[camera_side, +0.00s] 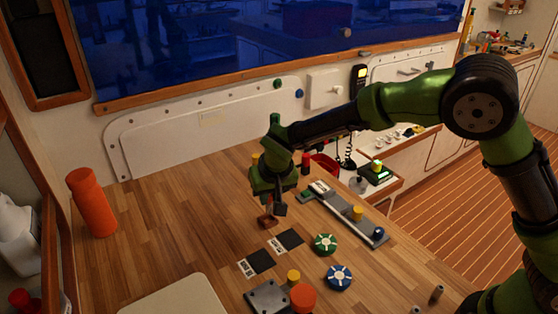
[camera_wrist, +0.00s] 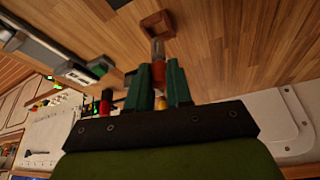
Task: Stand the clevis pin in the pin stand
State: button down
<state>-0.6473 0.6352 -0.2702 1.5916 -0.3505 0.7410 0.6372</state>
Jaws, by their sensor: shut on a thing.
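The clevis pin (camera_wrist: 158,50) has a greyish shaft and an orange-red part (camera_wrist: 158,71) between the finger ends in the wrist view. My gripper (camera_wrist: 160,76) is shut on that orange-red part, and the shaft points out towards the pin stand. The pin stand is a small brown square block with a raised rim (camera_wrist: 146,22); it also shows on the table in the side view (camera_side: 267,223). My gripper (camera_side: 272,204) is right above the stand there. The pin is mostly hidden in the side view. I cannot tell whether its tip is inside the stand.
A grey rail (camera_side: 345,217) with small parts lies right of the stand. Dark labelled squares (camera_side: 262,261), a green disc (camera_side: 325,243), a blue disc (camera_side: 339,277) and a metal plate (camera_side: 267,298) lie nearer. A red-orange bottle (camera_side: 91,203) stands left. The table left of the stand is clear.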

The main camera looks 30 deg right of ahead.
aim_at(269, 202)
jog(key=shift+w+a+f, duration=0.1)
jog(key=shift+w+f, duration=0.05)
jog(key=shift+w, duration=0.15)
jog(key=shift+f, duration=1.6)
jog(key=shift+f, duration=0.15)
jog(key=c, duration=1)
grip_release()
